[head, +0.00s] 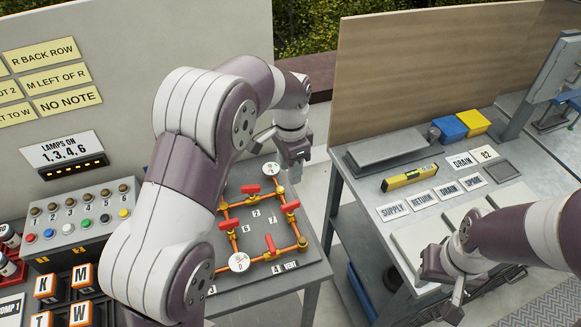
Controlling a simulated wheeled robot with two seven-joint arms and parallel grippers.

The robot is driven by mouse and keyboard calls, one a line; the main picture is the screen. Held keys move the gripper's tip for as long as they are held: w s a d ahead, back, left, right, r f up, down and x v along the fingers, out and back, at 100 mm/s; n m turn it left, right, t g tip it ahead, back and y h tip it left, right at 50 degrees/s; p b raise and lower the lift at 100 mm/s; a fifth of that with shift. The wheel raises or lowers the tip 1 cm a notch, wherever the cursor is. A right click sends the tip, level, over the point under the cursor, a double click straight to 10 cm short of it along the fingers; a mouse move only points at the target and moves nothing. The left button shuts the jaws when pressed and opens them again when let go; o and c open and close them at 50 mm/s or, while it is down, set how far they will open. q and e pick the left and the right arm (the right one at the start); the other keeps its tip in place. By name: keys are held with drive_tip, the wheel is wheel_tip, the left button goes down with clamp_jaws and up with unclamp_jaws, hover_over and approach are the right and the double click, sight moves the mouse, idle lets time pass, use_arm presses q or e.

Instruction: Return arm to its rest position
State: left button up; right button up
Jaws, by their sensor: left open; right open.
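My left arm comes in from the left and arches over the left bench. Its gripper (293,158) hangs above the back right part of that bench, near the copper pipe rig (262,222) with red valve handles. Its jaws are small in view and hold nothing that I can see. My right arm enters from the right edge. Its gripper (455,300) points down at the near edge of the right bench (345,165), beside the pale panels (435,236). Nothing shows in its jaws. My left arm hides part of the left bench.
A lamp box (73,168), a switch box (80,225) and lettered blocks (47,286) stand at left. The right bench holds a yellow level (409,178), a blue box (449,129), a yellow box (474,122) and label cards (423,198). A gap of floor separates the benches.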

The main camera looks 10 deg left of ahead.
idle(0.4)
use_arm(q)
drive_tip(key=s+a+n, duration=0.2)
drive_tip(key=s+n, duration=0.3)
drive_tip(key=s, duration=0.4)
drive_tip(key=s+a+f+n+t, duration=0.1)
drive_tip(key=s+n, duration=0.4)
drive_tip(key=s, duration=0.5)
drive_tip(key=shift+a+f, duration=0.25)
drive_tip(key=shift+a, duration=0.4)
drive_tip(key=shift+s, duration=0.15)
